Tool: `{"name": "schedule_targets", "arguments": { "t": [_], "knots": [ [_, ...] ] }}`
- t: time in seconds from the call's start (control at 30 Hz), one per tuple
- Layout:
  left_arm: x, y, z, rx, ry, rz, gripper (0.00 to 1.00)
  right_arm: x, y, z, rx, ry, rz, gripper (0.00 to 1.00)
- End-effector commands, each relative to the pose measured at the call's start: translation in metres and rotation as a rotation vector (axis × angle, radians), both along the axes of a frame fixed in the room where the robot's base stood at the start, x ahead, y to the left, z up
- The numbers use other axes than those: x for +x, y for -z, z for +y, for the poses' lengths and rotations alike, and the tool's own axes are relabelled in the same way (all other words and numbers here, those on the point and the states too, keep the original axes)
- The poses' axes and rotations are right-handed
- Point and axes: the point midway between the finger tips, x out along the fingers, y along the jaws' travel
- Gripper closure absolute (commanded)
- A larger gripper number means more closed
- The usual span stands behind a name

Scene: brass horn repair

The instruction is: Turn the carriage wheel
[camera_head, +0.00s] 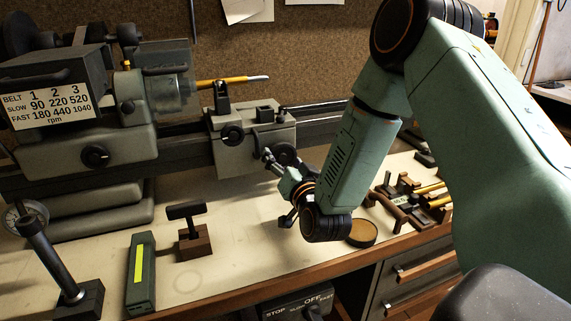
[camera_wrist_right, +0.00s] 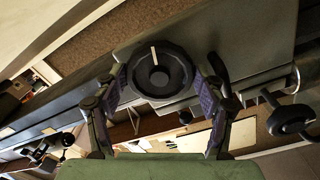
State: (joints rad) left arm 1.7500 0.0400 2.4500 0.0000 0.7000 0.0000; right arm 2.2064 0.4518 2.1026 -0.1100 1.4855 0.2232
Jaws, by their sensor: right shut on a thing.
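The carriage wheel (camera_head: 286,152) is a dark round handwheel on the front of the grey lathe carriage (camera_head: 238,150). In the right wrist view, the wheel (camera_wrist_right: 157,76) faces me, with a pale index line near its upper rim and a dark hub. My right gripper (camera_head: 274,161) reaches the wheel from the front right. In the wrist view, its two fingers (camera_wrist_right: 163,82) lie on opposite sides of the rim, shut on it. In the head view, my wrist and fingers partly hide the grip. My left gripper is out of view.
A second small knob (camera_head: 232,135) sits on the carriage left of the wheel. The headstock with its speed plate (camera_head: 47,106) stands at left. On the bench are a green box (camera_head: 141,272), a T-handled tool on a block (camera_head: 193,240) and a round tin (camera_head: 362,233).

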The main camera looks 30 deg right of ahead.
Motion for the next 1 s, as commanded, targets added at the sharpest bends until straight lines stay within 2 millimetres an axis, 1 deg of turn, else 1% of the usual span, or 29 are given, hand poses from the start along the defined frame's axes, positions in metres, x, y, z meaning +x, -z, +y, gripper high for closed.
{"name": "schedule_targets", "arguments": {
  "t": [0.03,0.3,0.5,0.63,0.73,1.0],
  "knots": [
    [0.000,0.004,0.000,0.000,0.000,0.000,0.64,0.001,0.003,0.010,0.041,-0.035,-0.004,0.61],
    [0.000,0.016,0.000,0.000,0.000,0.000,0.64,0.001,0.001,0.010,0.280,-0.033,-0.067,0.61],
    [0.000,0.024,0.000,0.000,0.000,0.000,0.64,0.001,-0.001,0.009,0.422,-0.033,-0.108,0.61],
    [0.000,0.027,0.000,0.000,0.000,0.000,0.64,0.002,-0.002,0.009,0.492,-0.033,-0.130,0.61],
    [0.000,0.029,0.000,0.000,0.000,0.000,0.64,0.002,-0.004,0.008,0.533,-0.033,-0.144,0.66],
    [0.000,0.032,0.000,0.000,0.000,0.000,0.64,0.004,-0.007,0.007,0.587,-0.034,-0.166,0.68]
  ]
}}
